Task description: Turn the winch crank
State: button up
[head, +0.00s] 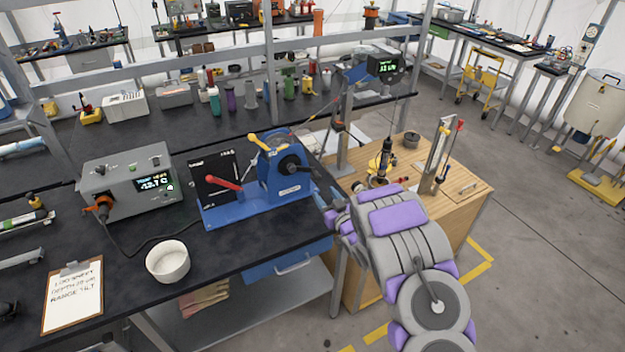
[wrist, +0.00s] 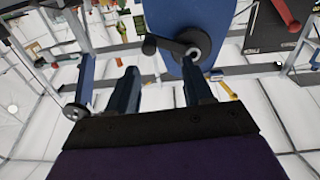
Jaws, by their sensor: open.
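The blue winch (head: 272,178) stands on a blue base plate on the black bench. Its black crank (head: 291,163) has a round hub on the winch's right face. In the wrist view the crank (wrist: 172,46) shows as a short dark arm with a knob at its left end, against the blue winch body (wrist: 183,14). My gripper (wrist: 160,72) is open, with its two dark fingers apart and nothing between them. The crank lies just beyond the fingertips, and no grip on it shows. In the head view my gripper (head: 338,212) is to the lower right of the winch, its fingertips hard to make out.
A black panel with a red lever (head: 225,183) shares the base plate. A grey display box (head: 128,182), a white bowl (head: 168,261) and a clipboard (head: 73,296) are on the bench to the left. Floor is open farther right.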

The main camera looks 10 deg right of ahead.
aim_at(319, 179)
jog(key=x, duration=0.3)
jog(key=d+x, duration=0.1)
jog(key=x, duration=0.2)
jog(key=b+x, duration=0.1)
jog(key=x, duration=0.3)
jog(key=shift+w+d+f, duration=0.15)
jog(key=shift+d, duration=0.75)
jog(key=shift+a, duration=0.85)
jog(key=c, duration=0.4)
jog(key=shift+w, duration=0.1)
jog(key=c, duration=0.3)
jog(key=shift+d, duration=0.4)
grip_shut()
jog(key=shift+a, duration=0.15)
